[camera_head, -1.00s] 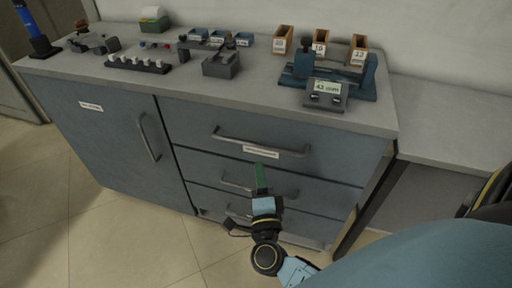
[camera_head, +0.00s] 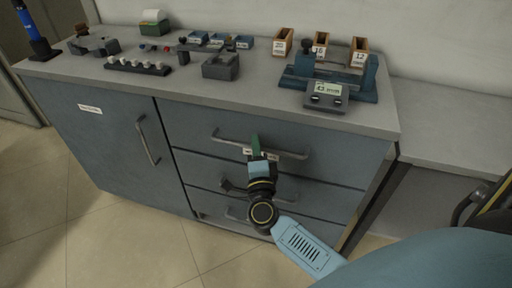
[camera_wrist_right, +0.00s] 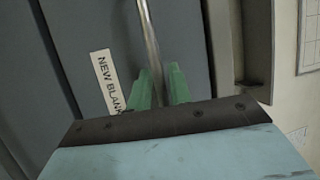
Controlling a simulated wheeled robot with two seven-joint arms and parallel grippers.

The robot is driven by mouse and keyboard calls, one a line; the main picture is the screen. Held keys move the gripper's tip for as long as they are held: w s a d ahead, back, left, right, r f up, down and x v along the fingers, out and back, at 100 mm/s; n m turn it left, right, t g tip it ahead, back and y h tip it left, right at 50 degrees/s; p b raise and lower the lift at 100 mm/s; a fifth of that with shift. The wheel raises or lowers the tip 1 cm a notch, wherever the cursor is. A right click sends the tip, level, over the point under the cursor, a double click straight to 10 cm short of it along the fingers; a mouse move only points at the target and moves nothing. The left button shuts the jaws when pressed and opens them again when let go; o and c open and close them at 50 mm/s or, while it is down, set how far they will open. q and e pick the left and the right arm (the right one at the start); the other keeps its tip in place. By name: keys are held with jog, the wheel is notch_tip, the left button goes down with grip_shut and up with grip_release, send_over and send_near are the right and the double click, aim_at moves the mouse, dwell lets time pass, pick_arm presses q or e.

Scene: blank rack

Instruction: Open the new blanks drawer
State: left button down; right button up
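The top drawer (camera_head: 330,147) of the blue-grey cabinet is shut. Its long bar handle (camera_head: 292,156) also shows in the right wrist view (camera_wrist_right: 147,35). The label (camera_wrist_right: 107,80) beside the handle begins "NEW BLANK"; in the head view the gripper partly covers it. My right gripper (camera_head: 255,146) is at the middle of this handle. In the right wrist view its green fingers (camera_wrist_right: 160,88) stand apart, one on each side of the bar, with a small gap showing on the right. My left gripper is not in view.
More drawers with bar handles lie below the top one, and a cabinet door (camera_head: 100,130) is at left. The worktop (camera_head: 190,92) holds a blue fixture (camera_head: 300,80), labelled wooden boxes (camera_head: 283,42), blue bins and small tools. The floor (camera_head: 130,240) in front is clear.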

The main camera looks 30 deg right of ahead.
grip_shut()
